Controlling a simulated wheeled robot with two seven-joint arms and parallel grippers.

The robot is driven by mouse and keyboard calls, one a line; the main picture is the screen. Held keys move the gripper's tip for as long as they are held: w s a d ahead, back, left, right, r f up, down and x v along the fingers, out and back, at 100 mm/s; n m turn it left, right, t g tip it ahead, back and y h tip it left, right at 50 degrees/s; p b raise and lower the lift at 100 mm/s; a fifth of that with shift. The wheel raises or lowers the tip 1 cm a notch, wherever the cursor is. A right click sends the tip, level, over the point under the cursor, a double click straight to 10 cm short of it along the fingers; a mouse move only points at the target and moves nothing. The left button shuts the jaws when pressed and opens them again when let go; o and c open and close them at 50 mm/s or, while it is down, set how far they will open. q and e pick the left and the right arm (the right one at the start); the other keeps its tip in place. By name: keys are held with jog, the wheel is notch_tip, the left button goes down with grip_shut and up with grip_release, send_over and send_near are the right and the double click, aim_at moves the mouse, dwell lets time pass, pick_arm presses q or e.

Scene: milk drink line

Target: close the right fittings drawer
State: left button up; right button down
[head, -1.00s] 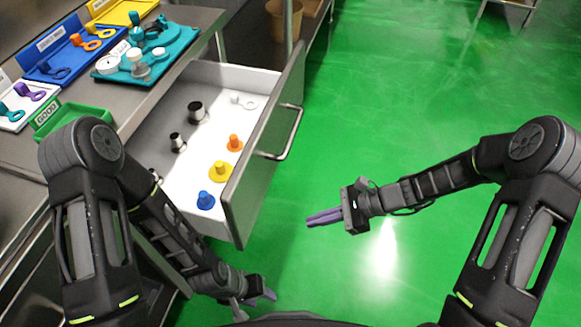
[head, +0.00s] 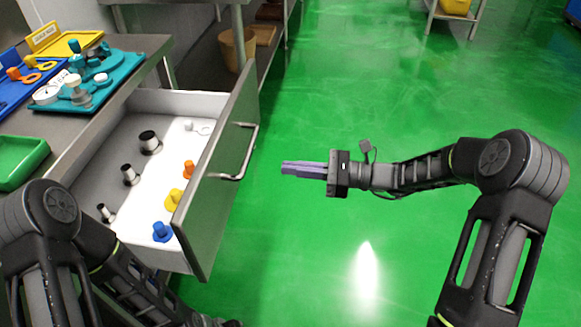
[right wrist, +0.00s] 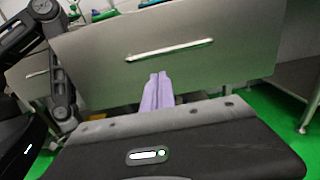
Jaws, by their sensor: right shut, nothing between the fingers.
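The right fittings drawer stands pulled out from under the steel counter, its grey front panel (head: 222,170) facing the open floor. A bar handle (head: 243,155) is on that front; it also shows in the right wrist view (right wrist: 168,50). Inside the drawer are black-and-white fittings (head: 150,143), an orange one (head: 189,169), a yellow one (head: 174,199) and a blue one (head: 161,231). My right gripper (head: 284,168) is shut and empty, to the right of the handle and apart from it, pointing at the drawer front. My left gripper is out of view; only its arm shows at lower left.
The counter (head: 75,140) holds a green tray (head: 20,160), a blue tray (head: 25,88) and a teal tray with parts (head: 100,85). A tan bin (head: 232,50) stands on a low shelf behind the drawer. The green floor right of the drawer is clear.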

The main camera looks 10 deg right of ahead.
aim_at(231, 162)
jog(key=b+x, duration=0.1)
jog(key=x, duration=0.9)
jog(key=shift+a+f+b, duration=0.15)
jog(key=shift+a+b, duration=0.2)
jog(key=shift+a, duration=0.05)
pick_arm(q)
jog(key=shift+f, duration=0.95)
pick_arm(e)
jog(key=shift+w+a, duration=0.25)
jog(key=shift+a, duration=0.25)
